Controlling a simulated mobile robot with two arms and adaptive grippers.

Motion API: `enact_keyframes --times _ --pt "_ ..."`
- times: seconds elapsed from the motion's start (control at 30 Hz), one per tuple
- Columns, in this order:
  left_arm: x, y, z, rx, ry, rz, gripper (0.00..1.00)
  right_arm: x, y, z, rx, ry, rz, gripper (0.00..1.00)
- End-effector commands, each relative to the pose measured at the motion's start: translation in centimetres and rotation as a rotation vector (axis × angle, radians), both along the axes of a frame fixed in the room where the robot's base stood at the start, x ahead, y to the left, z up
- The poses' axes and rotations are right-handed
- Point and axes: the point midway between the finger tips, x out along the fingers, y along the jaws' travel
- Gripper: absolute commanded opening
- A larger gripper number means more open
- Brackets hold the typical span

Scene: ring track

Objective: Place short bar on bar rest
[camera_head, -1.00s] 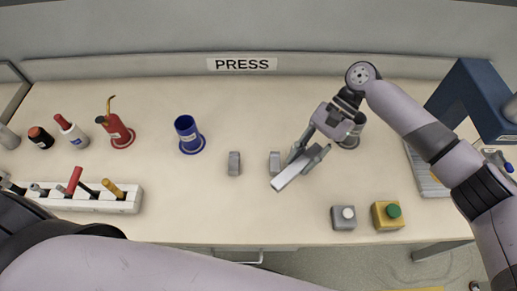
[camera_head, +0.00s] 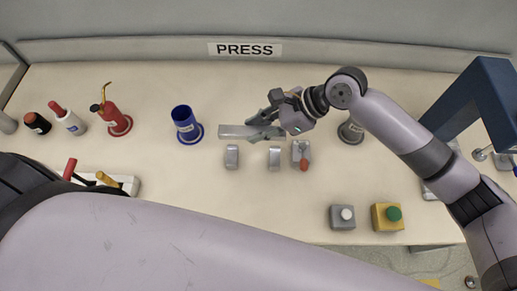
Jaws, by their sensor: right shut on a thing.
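My right gripper (camera_head: 262,128) is shut on the short bar (camera_head: 236,131), a flat light-grey bar. The bar lies roughly left to right in the picture, and its free end points left. The bar rest shows as two small grey blocks, a left block (camera_head: 232,157) and a right block (camera_head: 275,158), standing apart on the table. In the picture the bar is just above them, on their far side, and looks apart from them.
A grey fixture with a red knob (camera_head: 303,157) stands right of the blocks. A blue cup (camera_head: 185,124) and a red oil can (camera_head: 113,117) stand left. A grey button box (camera_head: 342,217) and a yellow button box (camera_head: 387,217) are near the front edge. A blue press (camera_head: 488,97) stands right.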

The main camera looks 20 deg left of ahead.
Motion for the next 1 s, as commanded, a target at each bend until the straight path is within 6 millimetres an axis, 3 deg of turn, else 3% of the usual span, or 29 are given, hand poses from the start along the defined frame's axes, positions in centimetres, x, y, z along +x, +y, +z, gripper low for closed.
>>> enact_keyframes --times 0.1,0.3,0.47,0.7,0.97,1.0 --pt "0.0 0.0 0.3 0.000 0.001 0.000 0.48 0.0 0.0 -3.2 -0.003 0.003 -0.002 0.00" --pt "0.0 0.1 0.3 0.001 0.000 0.000 0.48 0.0 0.0 -6.7 0.000 0.001 -0.001 0.00" --pt "0.1 0.0 0.4 0.001 -0.001 0.000 0.48 0.0 0.0 -8.0 0.000 0.001 0.000 0.00" --pt "0.3 0.0 0.4 0.000 -0.005 -0.001 0.48 0.0 0.0 -11.4 -0.001 0.000 0.001 0.00" --pt "0.5 0.0 0.4 -0.001 -0.008 -0.001 0.48 0.0 0.0 -11.9 -0.002 -0.001 0.001 0.00" --pt "0.5 0.0 0.4 -0.001 -0.008 -0.001 0.48 0.0 -0.1 -11.9 -0.003 0.000 0.002 0.27"
